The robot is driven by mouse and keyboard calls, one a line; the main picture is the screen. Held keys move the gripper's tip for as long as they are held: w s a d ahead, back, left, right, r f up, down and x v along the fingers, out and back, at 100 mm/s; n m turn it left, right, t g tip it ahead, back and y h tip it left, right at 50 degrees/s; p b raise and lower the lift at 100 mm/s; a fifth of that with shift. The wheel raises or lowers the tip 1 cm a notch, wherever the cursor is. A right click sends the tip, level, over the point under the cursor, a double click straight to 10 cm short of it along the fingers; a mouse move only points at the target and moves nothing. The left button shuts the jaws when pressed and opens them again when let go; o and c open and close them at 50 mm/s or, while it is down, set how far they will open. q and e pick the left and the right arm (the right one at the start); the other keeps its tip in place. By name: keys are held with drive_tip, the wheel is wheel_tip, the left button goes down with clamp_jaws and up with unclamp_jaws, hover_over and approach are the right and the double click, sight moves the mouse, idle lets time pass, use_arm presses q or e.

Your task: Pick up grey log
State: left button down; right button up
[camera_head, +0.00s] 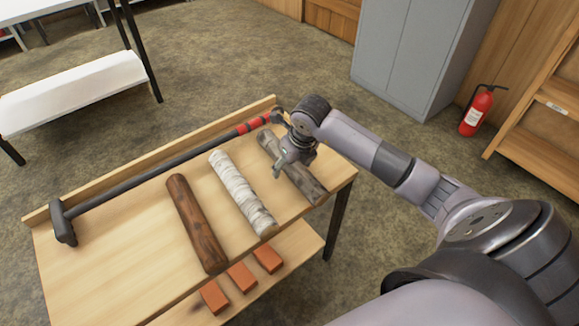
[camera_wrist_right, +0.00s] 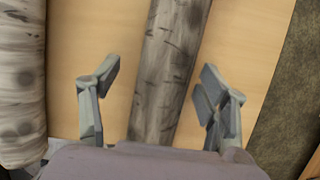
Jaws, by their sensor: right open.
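The grey log (camera_head: 308,186) lies on the wooden table near its right end, the rightmost of the logs there. In the right wrist view the grey log (camera_wrist_right: 172,75) runs up the middle of the picture. My right gripper (camera_head: 277,172) is above the grey log in the head view, and the wrist covers part of the log. In the wrist view its open fingers (camera_wrist_right: 160,85) stand on either side of the log, with bare wood showing between each finger and the log. My left gripper is not in view.
A white birch log (camera_head: 240,192) and a brown log (camera_head: 195,222) lie to the left on the table (camera_head: 120,235). A long black tool with a red band (camera_head: 160,167) lies along the back edge. Orange blocks (camera_head: 241,277) sit on the lower shelf. A grey cabinet (camera_head: 415,55) stands behind.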

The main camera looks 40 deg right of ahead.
drive_tip(key=shift+w+d+f, duration=0.25)
drive_tip(key=shift+w+f, duration=0.05)
drive_tip(key=shift+w, duration=0.35)
drive_tip(key=shift+c, duration=0.4)
drive_tip(key=shift+s, duration=0.35)
drive_tip(key=c, duration=0.8)
drive_tip(key=shift+w+r, duration=0.1)
drive_tip(key=shift+w, duration=0.1)
drive_tip(key=c, duration=0.7)
